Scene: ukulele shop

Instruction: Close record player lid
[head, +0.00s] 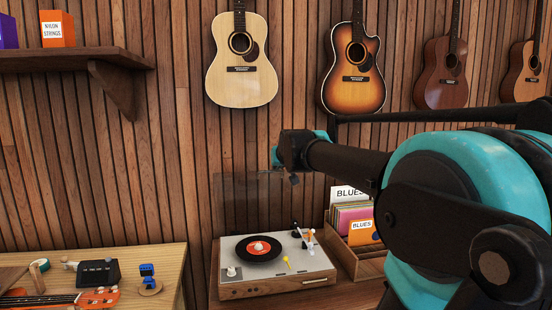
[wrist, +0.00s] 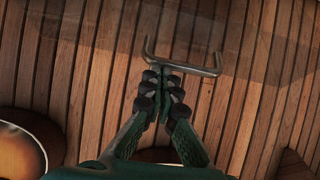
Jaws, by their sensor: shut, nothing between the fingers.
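The record player (head: 232,290) stands on a wooden surface in the head view, with a black record (head: 260,249) on its platter. Its see-through dark lid (head: 238,205) stands open, upright at the back. In the wrist view the lid shows as a tinted pane (wrist: 265,60) with a metal bar handle (wrist: 205,71). My gripper (wrist: 168,88) is shut and empty, its fingertips close to the handle; I cannot tell if they touch it. In the head view my gripper is near the lid's top edge, mostly hidden by my arm.
A wooden crate of records (head: 345,256) stands right of the player. A workbench (head: 170,262) with a ukulele and small tools is at left. Guitars (head: 241,60) hang on the slatted wall, and a shelf (head: 75,60) is at upper left.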

